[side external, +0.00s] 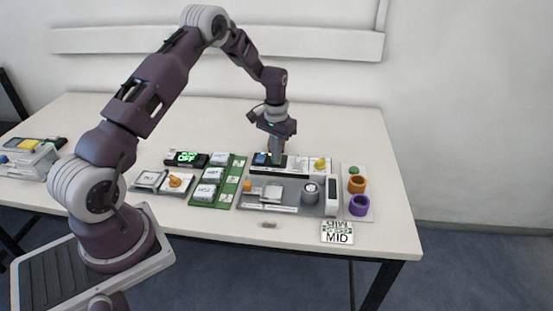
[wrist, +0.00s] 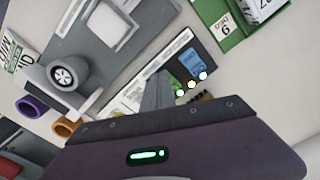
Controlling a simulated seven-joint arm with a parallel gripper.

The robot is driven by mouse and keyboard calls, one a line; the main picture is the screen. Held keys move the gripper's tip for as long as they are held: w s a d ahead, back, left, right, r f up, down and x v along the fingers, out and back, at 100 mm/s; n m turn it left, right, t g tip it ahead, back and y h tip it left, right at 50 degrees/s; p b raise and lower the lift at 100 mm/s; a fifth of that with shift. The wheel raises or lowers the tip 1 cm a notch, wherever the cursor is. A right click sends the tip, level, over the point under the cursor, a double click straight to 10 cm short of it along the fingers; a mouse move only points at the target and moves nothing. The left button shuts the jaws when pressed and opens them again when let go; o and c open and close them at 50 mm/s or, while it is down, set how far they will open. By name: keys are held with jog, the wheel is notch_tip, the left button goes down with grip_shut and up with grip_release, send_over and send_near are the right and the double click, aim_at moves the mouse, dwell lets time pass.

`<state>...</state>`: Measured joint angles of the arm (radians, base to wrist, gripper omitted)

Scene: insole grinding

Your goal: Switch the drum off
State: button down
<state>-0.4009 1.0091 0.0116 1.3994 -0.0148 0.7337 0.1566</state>
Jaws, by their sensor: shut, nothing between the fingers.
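My gripper (side external: 275,158) is shut and points down at the black control panel at the back of the grey work tray. In the wrist view the closed fingers (wrist: 157,90) are beside the panel (wrist: 203,58), which has a blue screen and a row of small lit dots. Whether the fingertips touch it I cannot tell. The blue screen (side external: 262,158) also shows left of the fingers in the side view. The grey drum (side external: 311,194) with a spoked end stands on the tray's right. A black display (side external: 187,158) shows green text that seems to include "OFF".
A green board (side external: 226,180) with white blocks lies left of the tray (side external: 290,202). Orange (side external: 357,184) and purple (side external: 359,205) rings stand on the right. A "MID" card (side external: 337,232) lies at the front edge. The back of the table is clear.

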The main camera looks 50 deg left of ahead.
jog(key=shift+f, duration=0.45)
jog(key=shift+r, duration=3.55)
jog(key=s+d+r+t, duration=0.1)
jog(key=s+d+r, duration=0.3)
jog(key=r, duration=0.3)
jog(key=s+d+r+m+t, duration=0.1)
jog(key=s+d+r, duration=0.3)
jog(key=r, duration=0.3)
jog(key=s+d+r+t, duration=0.1)
jog(key=s+d+r, duration=0.3)
jog(key=r, duration=0.3)
jog(key=s+d+m+t, duration=0.1)
jog(key=s+d, duration=0.2)
jog(key=s, duration=0.6)
jog(key=s+d+r+m+t, duration=0.1)
jog(key=s+d, duration=0.3)
jog(key=s, duration=0.6)
jog(key=shift+s+d+t, duration=0.25)
jog(key=shift+t, duration=0.05)
